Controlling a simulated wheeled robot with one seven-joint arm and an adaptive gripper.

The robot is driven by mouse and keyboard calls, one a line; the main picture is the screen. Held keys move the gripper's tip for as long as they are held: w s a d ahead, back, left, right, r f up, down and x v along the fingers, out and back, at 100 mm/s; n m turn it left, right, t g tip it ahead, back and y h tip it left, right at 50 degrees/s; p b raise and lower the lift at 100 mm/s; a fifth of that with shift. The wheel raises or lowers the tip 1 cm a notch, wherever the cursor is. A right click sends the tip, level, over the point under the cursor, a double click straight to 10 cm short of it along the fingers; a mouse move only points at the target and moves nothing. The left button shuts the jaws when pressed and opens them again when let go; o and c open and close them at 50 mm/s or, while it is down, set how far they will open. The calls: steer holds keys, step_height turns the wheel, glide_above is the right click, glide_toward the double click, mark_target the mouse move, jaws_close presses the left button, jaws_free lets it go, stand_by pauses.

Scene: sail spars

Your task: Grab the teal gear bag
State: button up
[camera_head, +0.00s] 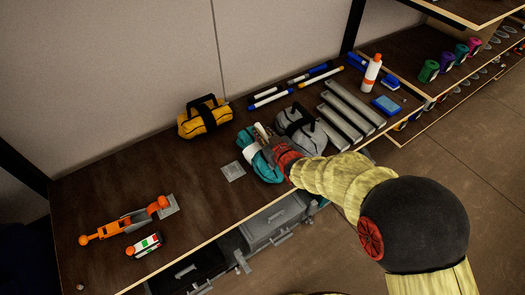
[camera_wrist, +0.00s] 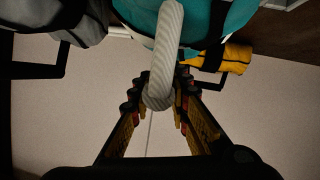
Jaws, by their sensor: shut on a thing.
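The teal gear bag (camera_head: 259,164) sits on the brown shelf (camera_head: 120,190), partly hidden behind my gripper (camera_head: 272,143). In the wrist view the teal bag (camera_wrist: 185,28) fills the top, and its thick pale ribbed handle (camera_wrist: 167,45) hangs toward my gripper (camera_wrist: 161,88). My two fingers are closed on the end of this handle. The bag appears to rest on the shelf still; the head view does not show a gap under it clearly.
A grey bag (camera_head: 301,130) stands close to the right of the teal bag. A yellow bag (camera_head: 204,117) stands behind left. Grey bars (camera_head: 352,105), markers (camera_head: 300,85) and a white bottle (camera_head: 371,72) lie or stand to the right. Orange tools (camera_head: 125,220) lie at front left.

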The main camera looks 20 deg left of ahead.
jaws_close()
steer(key=shift+r, duration=0.2)
stand_by(0.6)
